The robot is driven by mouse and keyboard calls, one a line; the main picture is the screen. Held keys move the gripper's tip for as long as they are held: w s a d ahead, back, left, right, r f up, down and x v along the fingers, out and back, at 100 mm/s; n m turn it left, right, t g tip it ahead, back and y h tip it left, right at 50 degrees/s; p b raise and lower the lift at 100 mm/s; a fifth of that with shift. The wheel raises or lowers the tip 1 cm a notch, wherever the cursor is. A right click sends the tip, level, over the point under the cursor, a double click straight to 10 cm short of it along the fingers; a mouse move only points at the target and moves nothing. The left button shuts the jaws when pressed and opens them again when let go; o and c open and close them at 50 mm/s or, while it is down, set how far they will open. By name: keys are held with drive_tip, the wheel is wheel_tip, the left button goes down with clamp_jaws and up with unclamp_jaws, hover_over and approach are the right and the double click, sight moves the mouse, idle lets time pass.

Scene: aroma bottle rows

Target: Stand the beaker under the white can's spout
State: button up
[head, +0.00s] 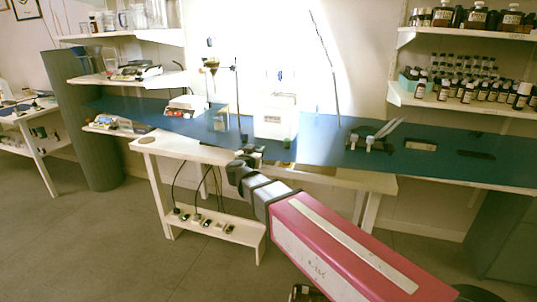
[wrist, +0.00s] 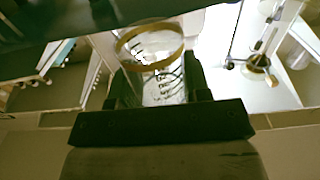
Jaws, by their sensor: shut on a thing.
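In the wrist view the clear glass beaker (wrist: 168,91) with dark graduation marks and a yellow-brown rim sits between the two black fingers of my gripper (wrist: 160,82). My gripper is shut on it. In the head view my gripper (head: 250,153) is at the front edge of the blue-topped bench; the beaker cannot be made out clearly there. The white can (head: 275,122) stands on the bench just beyond and slightly right of my gripper. Its spout is too small to tell.
The blue bench top (head: 325,145) has clear patches right of the can. A dark stand with clamps (head: 373,142) is farther right. A glass vessel (head: 218,118) stands left of the can. Shelves with several brown bottles (head: 467,93) hang at right. A lower white table (head: 180,148) is in front.

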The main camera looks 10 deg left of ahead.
drive_tip(key=w, duration=0.4)
drive_tip(key=w+f, duration=0.1)
drive_tip(key=w, duration=0.4)
drive_tip(key=w+d+f, duration=0.1)
drive_tip(key=w, duration=0.4)
drive_tip(key=shift+w, duration=0.15)
drive_tip(key=shift+d+f, duration=0.1)
drive_tip(key=shift+f, duration=2.1)
drive_tip(key=shift+w+f, duration=0.2)
drive_tip(key=shift+f, duration=0.1)
drive_tip(key=shift+f, duration=0.1)
drive_tip(key=o, duration=0.9)
